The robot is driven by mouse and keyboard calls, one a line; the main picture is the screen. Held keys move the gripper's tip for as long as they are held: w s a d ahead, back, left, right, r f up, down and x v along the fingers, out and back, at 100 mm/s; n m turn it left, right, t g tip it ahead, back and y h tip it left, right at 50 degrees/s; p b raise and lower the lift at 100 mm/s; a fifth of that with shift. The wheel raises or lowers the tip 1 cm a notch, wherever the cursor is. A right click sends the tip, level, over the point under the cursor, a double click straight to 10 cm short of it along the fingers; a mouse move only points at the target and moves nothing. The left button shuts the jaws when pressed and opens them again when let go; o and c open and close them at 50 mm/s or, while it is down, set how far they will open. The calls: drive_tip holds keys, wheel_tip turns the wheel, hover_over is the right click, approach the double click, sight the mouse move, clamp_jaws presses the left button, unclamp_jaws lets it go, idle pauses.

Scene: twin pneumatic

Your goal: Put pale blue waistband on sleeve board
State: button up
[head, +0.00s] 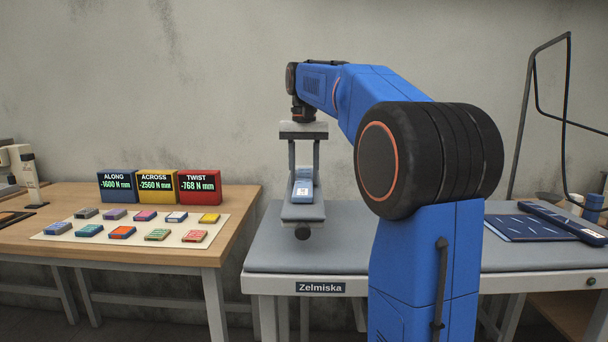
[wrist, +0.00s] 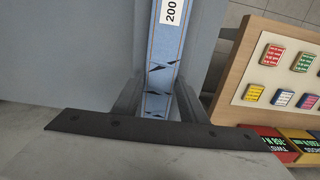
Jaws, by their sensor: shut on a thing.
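The pale blue waistband (head: 303,192) is a narrow strip with a white label, lying lengthwise along the narrow grey sleeve board (head: 303,213) in the head view. My gripper (head: 303,172) points straight down over it, one finger on each side, shut on the waistband. In the wrist view the waistband (wrist: 163,55) runs between the two fingers (wrist: 157,100), with a label reading 200 near the top edge and dark marks lower down. It looks in line with the board. I cannot tell whether it presses fully on the board's surface.
The sleeve board stands over a grey padded table (head: 265,250) marked Zelmiska. At left, a wooden table (head: 235,215) holds several coloured packets on a pale mat (head: 60,236) and three number displays (head: 158,187). Dark blue cloth (head: 530,228) and a dark strip (head: 562,222) lie at right.

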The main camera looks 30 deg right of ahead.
sight(304, 180)
drive_tip(key=o, duration=1.1)
drive_tip(key=shift+f, duration=0.1)
wheel_tip(304, 180, up, 12)
drive_tip(key=shift+r, duration=0.15)
drive_tip(key=shift+s, duration=0.1)
